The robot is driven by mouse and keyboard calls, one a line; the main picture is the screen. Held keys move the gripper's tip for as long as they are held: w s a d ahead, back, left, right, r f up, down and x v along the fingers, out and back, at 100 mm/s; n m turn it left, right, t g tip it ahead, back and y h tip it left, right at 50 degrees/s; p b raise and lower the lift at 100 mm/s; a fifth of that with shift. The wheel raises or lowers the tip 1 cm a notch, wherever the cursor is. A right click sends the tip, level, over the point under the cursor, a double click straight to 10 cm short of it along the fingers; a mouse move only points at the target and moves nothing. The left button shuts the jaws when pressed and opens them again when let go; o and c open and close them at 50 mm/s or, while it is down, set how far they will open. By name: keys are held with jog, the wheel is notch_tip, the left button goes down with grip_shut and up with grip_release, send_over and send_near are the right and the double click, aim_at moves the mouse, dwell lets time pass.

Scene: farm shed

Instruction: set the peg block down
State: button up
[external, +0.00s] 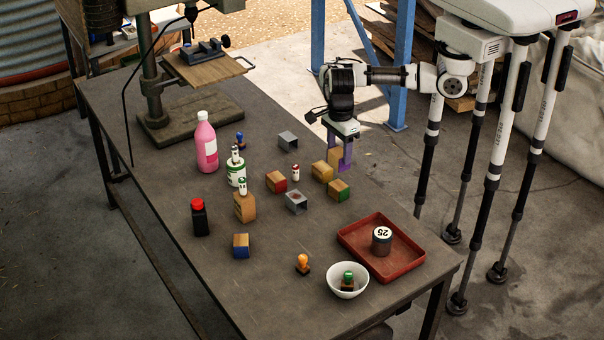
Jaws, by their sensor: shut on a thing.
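My gripper (339,155) is shut on a tan wooden block, the peg block (334,156), between its purple fingers. It points down over the right side of the table, behind a yellow-faced wooden block (321,172) and a green-faced wooden block (339,190). The fingers partly cover the held block. The held block is low, close beside the yellow-faced block. I cannot tell whether it touches that block or the table (215,280).
A red-faced block (276,182), a small red-and-white figure (295,173) and two grey metal pieces (288,141) (297,202) stand to the left. A red tray (405,268) with a dark weight (381,241) and a white bowl (347,288) are in front. Bare tabletop lies between.

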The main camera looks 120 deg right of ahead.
aim_at(333, 166)
jog(key=shift+w+d+f+p, duration=0.1)
jog(key=shift+w+p, duration=0.1)
jog(key=shift+w, duration=0.2)
jog(key=shift+w+d+f+p, duration=0.1)
jog(key=shift+w+p, duration=0.1)
jog(key=shift+w, duration=0.15)
notch_tip(333, 166, down, 20)
jog(key=shift+w+f+p, duration=0.1)
jog(key=shift+p, duration=1.1)
jog(key=shift+f, duration=0.15)
jog(key=o, duration=1)
notch_tip(333, 166, up, 12)
jog(key=b, duration=0.2)
jog(key=shift+r+b, duration=0.25)
jog(key=shift+b, duration=0.05)
